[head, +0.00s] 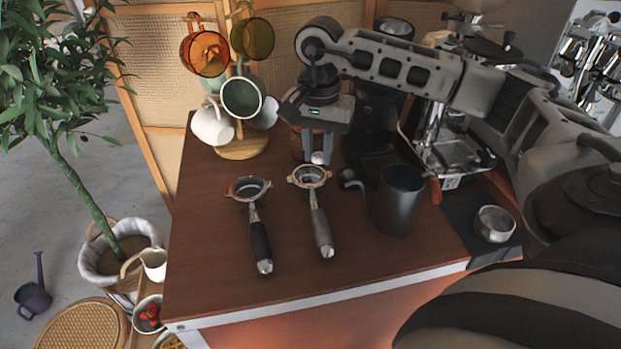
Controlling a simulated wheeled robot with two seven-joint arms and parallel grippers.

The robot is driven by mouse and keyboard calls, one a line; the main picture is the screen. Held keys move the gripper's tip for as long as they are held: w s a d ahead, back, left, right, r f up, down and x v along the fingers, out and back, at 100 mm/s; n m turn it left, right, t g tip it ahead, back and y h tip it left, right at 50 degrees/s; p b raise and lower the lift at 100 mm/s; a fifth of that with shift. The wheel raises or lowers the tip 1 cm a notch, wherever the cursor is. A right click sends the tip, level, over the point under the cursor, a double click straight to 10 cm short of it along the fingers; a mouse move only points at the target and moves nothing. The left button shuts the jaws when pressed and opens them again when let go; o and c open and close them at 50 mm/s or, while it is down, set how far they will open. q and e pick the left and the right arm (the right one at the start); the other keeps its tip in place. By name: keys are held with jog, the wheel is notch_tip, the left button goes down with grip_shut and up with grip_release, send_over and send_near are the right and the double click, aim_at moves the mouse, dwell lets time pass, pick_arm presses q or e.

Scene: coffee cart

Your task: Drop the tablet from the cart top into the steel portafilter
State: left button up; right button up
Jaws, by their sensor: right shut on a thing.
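Two portafilters lie on the brown cart top (205,275). The left portafilter (260,240) has a black handle, and the right portafilter (321,232) has a grey, steel-looking handle. Both round baskets face up at the far end of their handles. My right gripper (318,156) points down just behind and above the right portafilter's basket. It is shut on a small whitish tablet (318,158), which shows at the fingertips near the back rim of that basket. I cannot tell the exact height above it. My left gripper is out of view.
A mug tree (243,150) with several mugs stands at the back left. A dark pitcher (399,199) is right of the portafilters. An espresso machine (455,150) and a small steel cup (494,223) are farther right. The cart's front left is clear.

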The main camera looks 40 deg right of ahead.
notch_tip(320, 180, down, 3)
jog(key=shift+r+b, duration=0.15)
jog(key=shift+b, duration=0.6)
jog(key=shift+f+b, duration=0.4)
jog(key=shift+f, duration=0.25)
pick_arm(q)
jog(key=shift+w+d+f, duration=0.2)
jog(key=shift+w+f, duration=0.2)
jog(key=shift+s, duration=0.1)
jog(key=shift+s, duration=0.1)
pick_arm(e)
jog(key=o, duration=1)
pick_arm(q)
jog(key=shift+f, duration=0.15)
pick_arm(e)
jog(key=shift+r, duration=0.1)
